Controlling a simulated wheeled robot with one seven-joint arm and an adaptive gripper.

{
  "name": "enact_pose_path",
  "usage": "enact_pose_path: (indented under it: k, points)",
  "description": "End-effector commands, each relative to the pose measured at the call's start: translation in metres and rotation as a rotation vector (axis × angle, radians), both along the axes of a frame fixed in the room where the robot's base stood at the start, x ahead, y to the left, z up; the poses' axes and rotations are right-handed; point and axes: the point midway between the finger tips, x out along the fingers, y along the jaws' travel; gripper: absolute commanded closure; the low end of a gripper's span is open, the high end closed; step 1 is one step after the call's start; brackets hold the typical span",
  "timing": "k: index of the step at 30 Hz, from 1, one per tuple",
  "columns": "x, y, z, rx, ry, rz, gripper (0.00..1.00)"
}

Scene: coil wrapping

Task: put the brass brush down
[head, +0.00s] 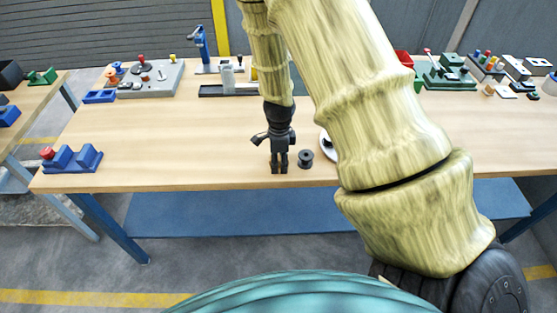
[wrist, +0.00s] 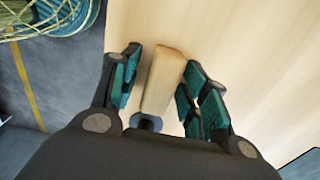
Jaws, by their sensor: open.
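My gripper (head: 279,162) points down at the front part of the workbench in the head view. In the wrist view my gripper (wrist: 162,62) is open, with teal-padded fingers on both sides of a tan wooden piece (wrist: 162,82). This looks like the brass brush's handle. A gap shows between it and the left finger; on the right I cannot tell whether it touches. No brass bristles show, and the brush cannot be made out in the head view.
A dark spool (head: 305,159) stands just right of my gripper. A pale round item (head: 326,146) is partly hidden behind my arm. A blue block holder (head: 72,158) sits at the bench's front left. The wood between it and my gripper is clear. The bench edge is close in front.

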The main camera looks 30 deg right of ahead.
Motion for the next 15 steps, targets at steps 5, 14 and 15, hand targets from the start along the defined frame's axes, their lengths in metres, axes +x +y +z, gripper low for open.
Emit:
enact_pose_path:
  k: [5, 14, 15]
  points:
    - [0.0, 0.0, 0.006, -0.001, -0.001, 0.001, 0.55]
    - [0.001, 0.0, 0.044, -0.003, -0.003, 0.001, 0.55]
    - [0.001, 0.0, 0.051, -0.002, -0.003, 0.002, 0.55]
